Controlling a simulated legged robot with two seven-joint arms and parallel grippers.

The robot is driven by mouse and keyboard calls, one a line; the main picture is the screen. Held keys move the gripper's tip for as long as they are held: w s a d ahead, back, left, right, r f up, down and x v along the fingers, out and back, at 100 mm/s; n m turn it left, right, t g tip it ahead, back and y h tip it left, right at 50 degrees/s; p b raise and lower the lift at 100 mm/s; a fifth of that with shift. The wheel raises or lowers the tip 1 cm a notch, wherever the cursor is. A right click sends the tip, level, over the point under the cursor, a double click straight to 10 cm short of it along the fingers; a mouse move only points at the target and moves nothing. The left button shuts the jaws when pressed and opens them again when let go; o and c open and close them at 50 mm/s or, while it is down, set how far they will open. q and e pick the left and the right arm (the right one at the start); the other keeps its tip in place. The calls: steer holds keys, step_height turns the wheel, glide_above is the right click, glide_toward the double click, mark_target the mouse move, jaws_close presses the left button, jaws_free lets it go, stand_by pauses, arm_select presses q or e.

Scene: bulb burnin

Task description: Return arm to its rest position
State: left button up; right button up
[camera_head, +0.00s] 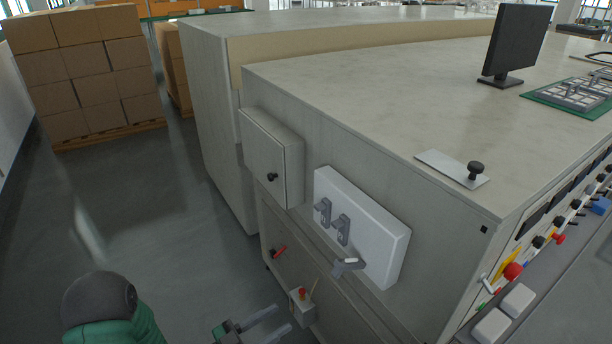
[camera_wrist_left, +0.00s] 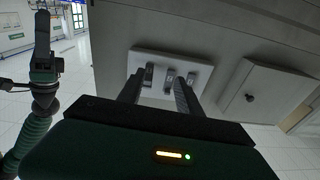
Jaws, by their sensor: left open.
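My left gripper (camera_head: 280,320) is at the bottom of the head view, in front of the machine's side and below the white switch panel (camera_head: 385,247). Its two fingers are apart with nothing between them. In the left wrist view the open fingers (camera_wrist_left: 158,90) point toward the same panel, with a gap I cannot measure. The panel carries three grey levers; the nearest lever (camera_head: 348,265) sits at a different angle from the other two. A second arm with a black gripper (camera_wrist_left: 42,45), apparently my right one, stands at the left of the wrist view; its jaw state is unclear.
A small box with a red button (camera_head: 302,293) juts out close to the left gripper. A cabinet door (camera_head: 270,160) and a red handle (camera_head: 279,252) are on the machine's side. Stacked cartons (camera_head: 90,75) stand far left. The floor (camera_head: 150,200) between is clear.

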arm_select(q)
steer(key=w+a+f+n+y, duration=0.1)
steer(key=w+a+f+y, duration=0.2)
steer(key=w+y, duration=0.3)
steer(key=s+a+n+g+y, duration=0.6)
steer(key=s+a+n+y, duration=0.15)
steer(key=s+y, duration=0.2)
steer(key=s+d+r+n+g+p, duration=0.1)
steer(key=s+r+n+g+p, duration=0.2)
steer(key=s, duration=0.6)
steer(key=w+p+v, duration=0.2)
steer(key=p+v, duration=0.9)
steer(key=v, duration=0.1)
steer(key=shift+w+a+r+m, duration=0.15)
steer(key=shift+w+r+m, duration=0.15)
steer(key=shift+r+m, duration=0.1)
steer(key=shift+h, duration=0.25)
